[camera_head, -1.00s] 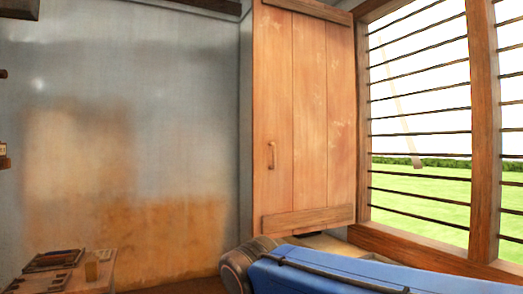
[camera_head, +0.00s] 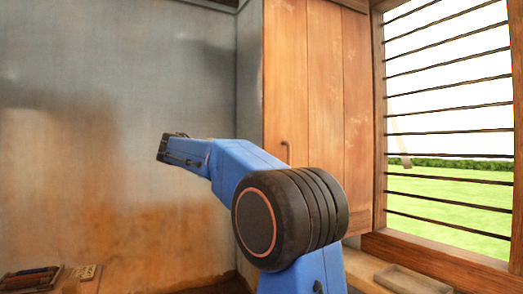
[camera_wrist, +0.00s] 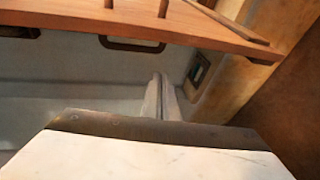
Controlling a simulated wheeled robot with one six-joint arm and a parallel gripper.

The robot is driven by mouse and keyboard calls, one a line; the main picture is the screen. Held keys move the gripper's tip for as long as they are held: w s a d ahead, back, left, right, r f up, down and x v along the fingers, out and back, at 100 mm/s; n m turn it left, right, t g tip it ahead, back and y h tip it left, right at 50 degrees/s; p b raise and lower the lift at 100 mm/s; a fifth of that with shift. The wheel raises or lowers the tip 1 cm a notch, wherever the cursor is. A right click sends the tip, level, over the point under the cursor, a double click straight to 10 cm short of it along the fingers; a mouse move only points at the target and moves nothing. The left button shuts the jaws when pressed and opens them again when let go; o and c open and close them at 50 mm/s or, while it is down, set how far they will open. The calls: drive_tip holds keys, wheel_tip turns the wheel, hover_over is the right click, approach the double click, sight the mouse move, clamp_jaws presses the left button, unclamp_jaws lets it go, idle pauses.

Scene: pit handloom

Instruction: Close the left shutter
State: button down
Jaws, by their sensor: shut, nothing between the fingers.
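The left shutter (camera_head: 325,100) is a tall panel of orange-brown planks in the head view. It stands swung open at the left side of the barred window (camera_head: 448,115), leaving the bars uncovered. Its small handle (camera_head: 286,152) is near its left edge, partly hidden behind my arm. My blue arm reaches up and left across the lower part of the shutter. My gripper (camera_head: 168,148) is at its far end, left of the shutter and apart from it, before the grey wall. It is shut and empty. I cannot make out the shutter in the wrist view.
A low table with small items (camera_head: 35,278) stands at lower left. The wrist view shows a wooden board (camera_wrist: 150,27) and a pale slab (camera_wrist: 150,158), close by.

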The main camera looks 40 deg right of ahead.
drive_tip(key=w+d+r+m+g+h, duration=0.2)
drive_tip(key=w+d+r+g+h, duration=0.1)
drive_tip(key=w+r, duration=0.25)
drive_tip(key=s+d, duration=0.5)
drive_tip(key=d, duration=0.2)
drive_tip(key=shift+s+d+r, duration=0.2)
drive_tip(key=shift+s+r, duration=0.2)
drive_tip(key=shift+r, duration=0.05)
idle(0.3)
